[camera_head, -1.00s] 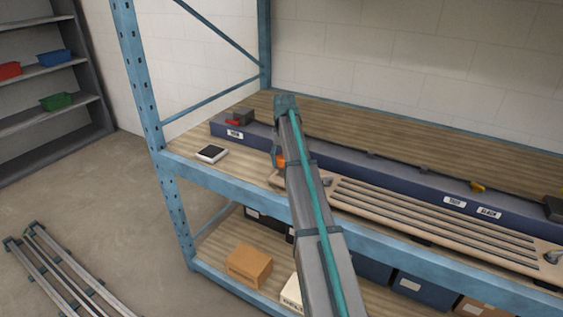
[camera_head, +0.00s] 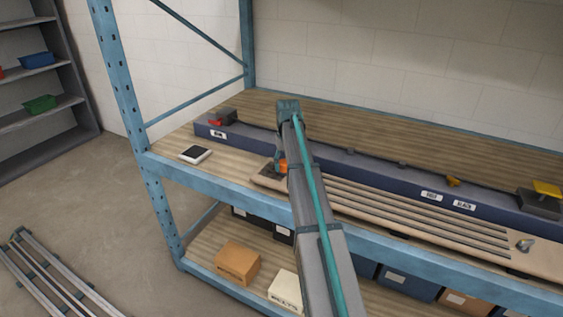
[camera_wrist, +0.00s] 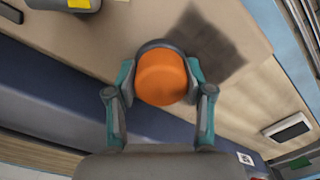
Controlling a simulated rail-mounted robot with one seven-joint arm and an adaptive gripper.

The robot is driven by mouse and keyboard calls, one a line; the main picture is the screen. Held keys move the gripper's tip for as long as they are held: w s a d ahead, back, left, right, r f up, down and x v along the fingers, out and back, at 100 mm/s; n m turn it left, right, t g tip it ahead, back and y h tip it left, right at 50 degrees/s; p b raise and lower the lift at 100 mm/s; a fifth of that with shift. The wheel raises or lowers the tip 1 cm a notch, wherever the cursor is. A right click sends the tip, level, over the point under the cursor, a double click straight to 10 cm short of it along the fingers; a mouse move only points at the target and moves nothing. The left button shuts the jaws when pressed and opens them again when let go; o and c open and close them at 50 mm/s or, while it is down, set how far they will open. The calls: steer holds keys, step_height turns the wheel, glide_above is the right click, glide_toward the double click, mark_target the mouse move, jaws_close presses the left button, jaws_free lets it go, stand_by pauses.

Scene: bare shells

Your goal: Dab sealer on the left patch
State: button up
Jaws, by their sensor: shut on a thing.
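My gripper (camera_wrist: 162,95) is shut on an orange round-topped tool (camera_wrist: 160,78) with a dark grey collar, seen from above. The orange also shows beside the arm in the head view (camera_head: 283,166). A dark square patch (camera_wrist: 212,45) lies on the tan slatted board (camera_head: 400,212), at its left end in the head view. In the wrist view the tool is right beside the patch and overlaps its edge. The tool's lower end is hidden, so I cannot tell whether it touches the board. My arm hides part of the board.
A long navy rail (camera_head: 340,168) runs behind the board, with a red-and-grey piece (camera_head: 220,117) at its left end. A yellow-topped block (camera_head: 540,195) is at the right. A small white-rimmed dark pad (camera_head: 195,154) lies at left. The shelf's blue front beam (camera_head: 215,180) runs in front.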

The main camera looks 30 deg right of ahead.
steer(key=shift+s+d, duration=0.5)
steer(key=shift+s, duration=0.25)
steer(key=shift+d+r+p, duration=0.1)
steer(key=shift+r+p, duration=0.15)
steer(key=shift+p, duration=0.15)
steer(key=shift+r, duration=0.95)
steer(key=shift+r+p, duration=1.9)
steer(key=shift+r, duration=0.95)
